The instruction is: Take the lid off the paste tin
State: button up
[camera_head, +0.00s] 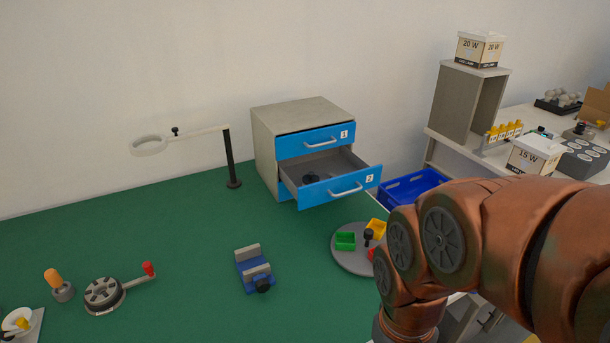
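No paste tin or lid can be made out for certain. My copper-coloured arm fills the lower right and hides part of the bench there. My gripper is outside the picture, so its state does not show.
The green bench mat (180,240) has free room in its middle. A blue vise (254,269), a turntable with small bins (347,260), a magnifier lamp (150,145) and a red-handled round device (104,294) stand on it. A blue crate (408,188) is beyond.

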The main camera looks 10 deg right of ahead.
aim_at(310, 178)
jog(key=u, duration=3.5)
jog(key=k, duration=1)
jog(key=z, duration=1.75)
jog(key=i, duration=0.5)
jog(key=u, duration=0.1)
